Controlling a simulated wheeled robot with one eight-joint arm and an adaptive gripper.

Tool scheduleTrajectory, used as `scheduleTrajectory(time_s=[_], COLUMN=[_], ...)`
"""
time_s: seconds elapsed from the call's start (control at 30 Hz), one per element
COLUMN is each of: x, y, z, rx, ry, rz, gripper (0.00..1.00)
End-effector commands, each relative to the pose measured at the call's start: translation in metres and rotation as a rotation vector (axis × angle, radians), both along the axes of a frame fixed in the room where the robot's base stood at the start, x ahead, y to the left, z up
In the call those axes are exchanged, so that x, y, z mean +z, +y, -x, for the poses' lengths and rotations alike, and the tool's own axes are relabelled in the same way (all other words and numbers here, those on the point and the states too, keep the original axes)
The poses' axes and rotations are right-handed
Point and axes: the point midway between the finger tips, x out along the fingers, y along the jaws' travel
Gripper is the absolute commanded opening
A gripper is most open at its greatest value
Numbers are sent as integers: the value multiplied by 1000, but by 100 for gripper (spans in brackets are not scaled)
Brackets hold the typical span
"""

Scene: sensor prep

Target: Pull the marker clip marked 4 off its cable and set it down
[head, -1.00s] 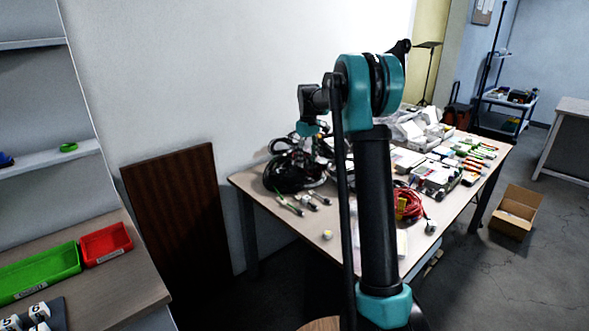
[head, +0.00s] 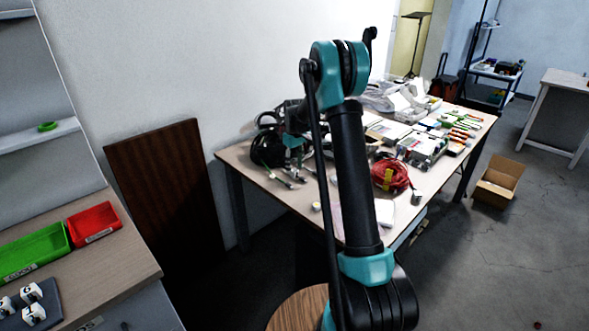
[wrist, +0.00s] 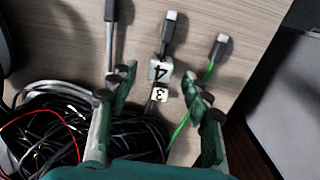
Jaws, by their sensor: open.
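The white marker clip marked 4 (wrist: 160,71) sits on a dark cable just below its plug (wrist: 168,35) in the wrist view. A second white clip, marked 3 (wrist: 160,93), is right below it, seemingly on the same cable. My gripper (wrist: 161,84) is open, one green-and-black finger on each side of the two clips, with nothing held. Whether the fingers are down at clip height is hard to tell. In the head view my gripper (head: 293,143) is over the table's left end by the cable bundle; the clips cannot be made out there.
A grey plug (wrist: 110,12) and a green cable (wrist: 181,129) flank the clips. A black cable coil (head: 266,150) and red cable (head: 390,174) lie on the table (head: 258,172). A left bench holds green (head: 32,252) and red bins (head: 95,222) and several numbered white pieces (head: 31,292).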

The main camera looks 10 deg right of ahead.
Motion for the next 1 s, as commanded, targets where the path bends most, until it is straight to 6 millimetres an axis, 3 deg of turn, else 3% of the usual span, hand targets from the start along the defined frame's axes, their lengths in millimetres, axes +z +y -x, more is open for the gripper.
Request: scheduleTrajectory(time_s=[0.2,0.47,0.9,0.93,1.0], x=[-14,-15,-15,-15,-15], y=[0,0,0,0,0], z=[0,0,0,0,0], rx=[0,0,0,0,0], ry=[0,0,0,0,0], rz=[0,0,0,0,0], gripper=[49,49,0,21,13])
